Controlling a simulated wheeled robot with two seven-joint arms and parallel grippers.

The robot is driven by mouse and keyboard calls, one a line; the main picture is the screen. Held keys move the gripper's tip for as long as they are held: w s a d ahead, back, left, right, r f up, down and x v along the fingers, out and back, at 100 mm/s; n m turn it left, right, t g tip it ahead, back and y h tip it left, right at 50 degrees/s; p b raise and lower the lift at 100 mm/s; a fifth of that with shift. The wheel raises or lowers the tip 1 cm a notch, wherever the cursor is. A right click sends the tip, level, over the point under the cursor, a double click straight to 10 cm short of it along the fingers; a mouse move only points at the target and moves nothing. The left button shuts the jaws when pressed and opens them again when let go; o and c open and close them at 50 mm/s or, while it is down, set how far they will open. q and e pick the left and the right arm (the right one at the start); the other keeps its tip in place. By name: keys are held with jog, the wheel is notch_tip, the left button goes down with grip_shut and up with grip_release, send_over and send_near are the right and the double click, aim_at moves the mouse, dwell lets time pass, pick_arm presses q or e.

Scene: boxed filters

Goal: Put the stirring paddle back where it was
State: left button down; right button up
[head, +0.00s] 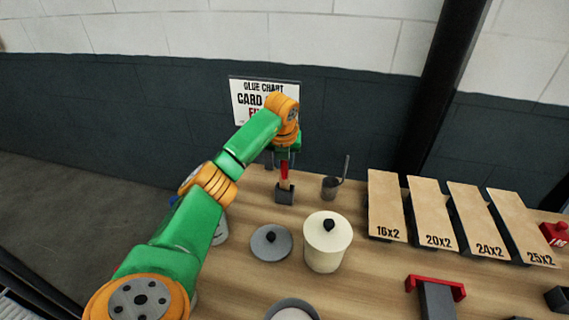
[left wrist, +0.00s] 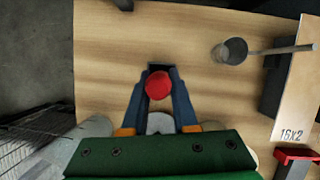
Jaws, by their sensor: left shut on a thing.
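The stirring paddle (head: 284,174) has a red handle and a lighter wooden lower part. It stands upright in the head view, its lower end at a small dark holder (head: 285,195) on the table; I cannot tell how deep it sits. My left gripper (head: 283,160) is above the holder, pointing down, shut on the red handle. In the left wrist view, the round red handle end (left wrist: 158,86) is between the fingers, with the dark holder (left wrist: 160,69) behind it. My right gripper is not in view.
A metal cup with a long handle (head: 330,188) stands right of the holder. A cream lidded pot (head: 328,246) and a grey lid (head: 270,242) are in front. Labelled sloping boards (head: 386,207) fill the right. A sign (head: 247,101) stands behind.

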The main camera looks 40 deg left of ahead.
pick_arm(q)
jog(key=shift+x, duration=0.8)
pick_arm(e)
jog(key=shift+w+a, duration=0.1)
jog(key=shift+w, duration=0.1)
pick_arm(q)
jog(key=c, duration=0.7)
grip_release()
jog(key=shift+d+r, duration=0.1)
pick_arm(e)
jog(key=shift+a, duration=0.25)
